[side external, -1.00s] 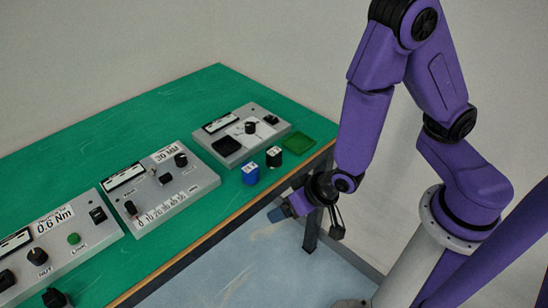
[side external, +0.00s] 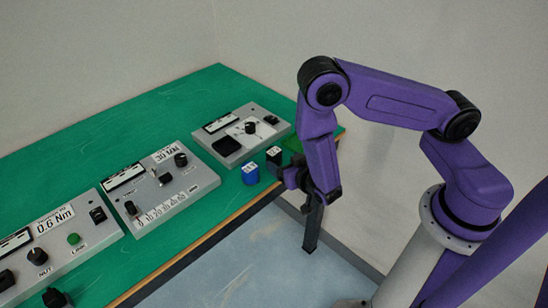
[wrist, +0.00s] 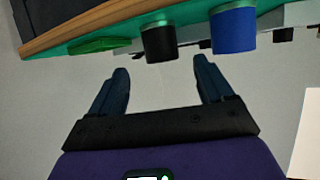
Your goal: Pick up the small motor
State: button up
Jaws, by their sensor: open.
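Two small cylinders stand upright near the table's front edge, a black one (side external: 274,155) and a blue one (side external: 250,175), each with a white label on top. I cannot read the labels, so which is the small motor I cannot tell. In the wrist view the black cylinder (wrist: 160,43) is centred beyond my gripper (wrist: 160,64), and the blue cylinder (wrist: 233,30) is to its right. My gripper is open and empty, with its two fingers apart. In the side view my gripper (side external: 284,178) is at the table edge beside the black cylinder, partly hidden by my arm.
A green pad (wrist: 100,45) lies left of the black cylinder in the wrist view. The wooden table edge (side external: 225,224) is close.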

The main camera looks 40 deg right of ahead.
aim_at(271, 152)
jog(key=x, duration=1)
jog(key=shift+a, duration=0.1)
jog(key=shift+r, duration=0.1)
jog(key=c, duration=1.2)
jog(key=shift+r, duration=0.15)
